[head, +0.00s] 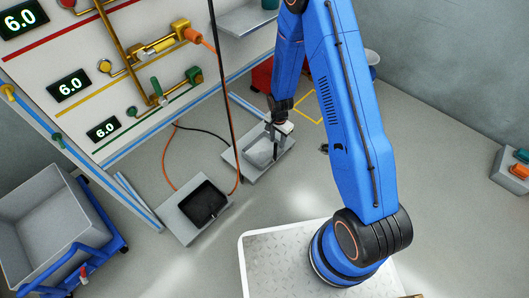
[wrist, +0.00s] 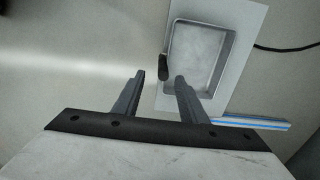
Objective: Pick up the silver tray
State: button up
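The silver tray (head: 262,152) is a shallow rectangular metal pan on a light grey plate on the floor. It also shows in the wrist view (wrist: 198,48), upper right of centre, with a small dark piece at its left rim, perhaps a handle. My gripper (head: 276,148) points down at the tray and partly covers it. In the wrist view my gripper (wrist: 160,76) has its two fingers apart with nothing held between them. The fingertips appear near the tray's left rim and the dark piece; I cannot tell whether they touch.
A black tray (head: 205,203) sits on another grey plate at lower left. An orange hose (head: 168,165) and dark cables run from the panel (head: 90,60) with gauges and valves. A grey bin on a blue cart (head: 50,230) stands far left. Floor at right is mostly clear.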

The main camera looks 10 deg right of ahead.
aim_at(275, 149)
jog(key=shift+a+f, duration=0.2)
jog(key=shift+f, duration=1.75)
jog(key=shift+a+f, duration=0.15)
jog(key=shift+f, duration=1.8)
grip_shut()
